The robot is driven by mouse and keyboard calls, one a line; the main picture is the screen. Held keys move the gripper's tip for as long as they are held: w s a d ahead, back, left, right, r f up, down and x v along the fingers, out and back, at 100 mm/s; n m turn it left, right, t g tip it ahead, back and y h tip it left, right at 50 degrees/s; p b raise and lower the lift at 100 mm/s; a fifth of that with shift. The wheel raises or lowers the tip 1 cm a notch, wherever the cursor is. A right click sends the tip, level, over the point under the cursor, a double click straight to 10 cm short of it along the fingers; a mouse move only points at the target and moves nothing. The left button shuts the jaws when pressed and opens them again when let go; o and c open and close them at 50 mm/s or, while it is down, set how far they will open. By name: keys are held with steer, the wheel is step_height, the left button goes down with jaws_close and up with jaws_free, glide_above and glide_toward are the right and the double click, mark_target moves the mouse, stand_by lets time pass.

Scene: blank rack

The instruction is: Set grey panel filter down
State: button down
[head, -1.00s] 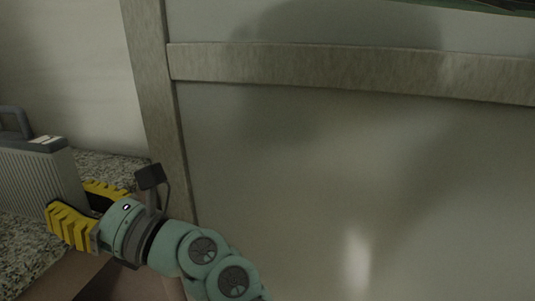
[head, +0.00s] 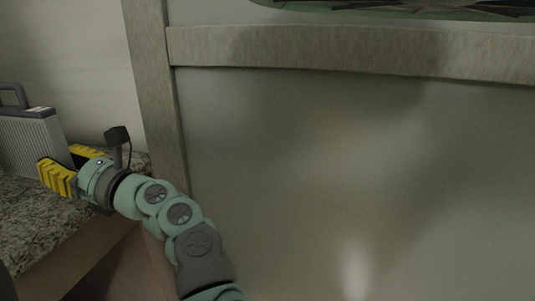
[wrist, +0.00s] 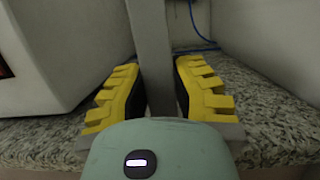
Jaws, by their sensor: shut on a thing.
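The grey panel filter (head: 28,140) is at the left edge of the head view, upright, with pleated sides and a dark handle on top. Its left end is cut off by the frame. My gripper (head: 66,163), with yellow ribbed fingers, is shut on its near end. In the wrist view the filter (wrist: 152,50) shows as a narrow grey upright strip between the fingers of my gripper (wrist: 159,78). The filter is at the granite counter (head: 50,222); I cannot tell if its base touches the top.
A pale boxy object (wrist: 60,50) stands left of the filter in the wrist view. A blue cable (wrist: 198,40) runs behind, by the wall. A framed partition (head: 155,120) rises right of my arm. The counter in front of the filter is bare.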

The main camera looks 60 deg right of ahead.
steer(key=w, duration=0.2)
steer(key=shift+w+d+f, duration=0.1)
steer(key=shift+w+d, duration=0.25)
steer(key=shift+f+b, duration=0.8)
steer(key=shift+f, duration=1)
steer(key=shift+f+b, duration=0.2)
steer(key=shift+b, duration=0.1)
steer(key=c, duration=0.9)
jaws_free()
steer(key=shift+r, duration=0.1)
steer(key=shift+r, duration=0.1)
steer(key=shift+r+p, duration=0.15)
steer(key=shift+p, duration=0.35)
steer(key=p+v, duration=0.1)
steer(key=v, duration=1.1)
steer(key=shift+d, duration=0.1)
